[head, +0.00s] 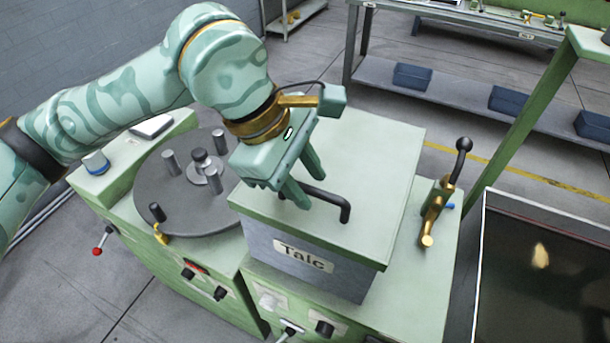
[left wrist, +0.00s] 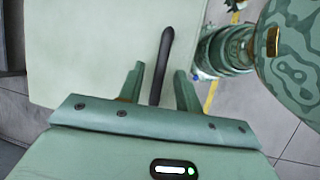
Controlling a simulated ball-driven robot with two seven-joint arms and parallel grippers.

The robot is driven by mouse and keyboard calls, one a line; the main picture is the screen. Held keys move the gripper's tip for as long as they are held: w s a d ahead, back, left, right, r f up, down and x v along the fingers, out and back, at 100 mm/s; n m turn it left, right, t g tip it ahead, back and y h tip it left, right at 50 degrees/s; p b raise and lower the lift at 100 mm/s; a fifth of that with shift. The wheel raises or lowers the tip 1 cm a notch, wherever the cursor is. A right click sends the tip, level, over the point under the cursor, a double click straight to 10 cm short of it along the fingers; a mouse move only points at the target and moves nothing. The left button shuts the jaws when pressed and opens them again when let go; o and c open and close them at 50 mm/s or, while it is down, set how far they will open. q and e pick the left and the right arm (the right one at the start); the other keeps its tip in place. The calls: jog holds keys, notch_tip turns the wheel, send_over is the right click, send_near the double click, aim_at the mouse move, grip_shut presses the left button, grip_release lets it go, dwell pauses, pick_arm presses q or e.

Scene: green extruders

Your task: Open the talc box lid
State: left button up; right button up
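The talc box (head: 315,268) is a grey box with a "Talc" label and a pale green lid (head: 370,165), which is down on it. A black bar handle (head: 330,200) stands on the lid. My left gripper (head: 308,190) is over the lid at the handle, its fingers pointing down. In the left wrist view my left gripper (left wrist: 158,72) is open, with the black handle (left wrist: 162,65) running between its two fingers and a gap on each side. The handle's near end is hidden by the gripper. My right gripper is not in view.
A round grey turntable (head: 190,205) with several metal posts is left of the box. A black-knobbed lever on a brass mount (head: 437,205) stands to its right. A green post (head: 525,120) and a dark framed panel (head: 540,270) are farther right. A shelf with blue bins (head: 412,77) is behind.

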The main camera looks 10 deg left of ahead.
pick_arm(q)
grip_shut()
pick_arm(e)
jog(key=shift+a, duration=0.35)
